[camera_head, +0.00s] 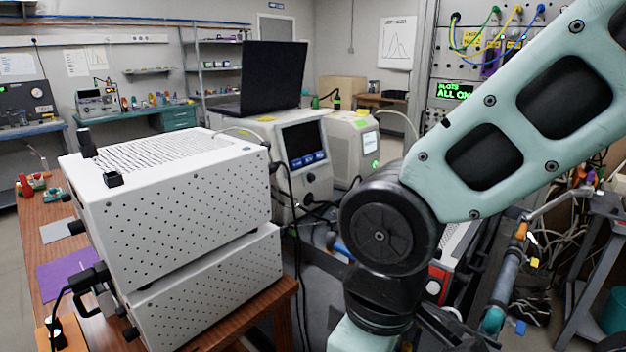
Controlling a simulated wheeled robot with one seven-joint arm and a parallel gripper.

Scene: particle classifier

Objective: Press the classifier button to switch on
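A white instrument (312,190) with a dark screen (302,144) stands in the middle, behind the perforated boxes. Blue keys show along the lower edge of its screen. No label I can read marks it as the classifier, and I cannot pick out its switch-on button. A second pale unit (350,128) with a small bright display and a green round mark (375,164) stands to its right. My arm crosses the right side and bends down at a black joint in front of the scene. My gripper is not visible.
Two stacked white perforated boxes (190,195) stand on a wooden table (245,310) at left. A black laptop (270,78) sits on the white instrument. A red-fronted box (436,285) is partly hidden behind my arm. Cables hang between the boxes and the instrument.

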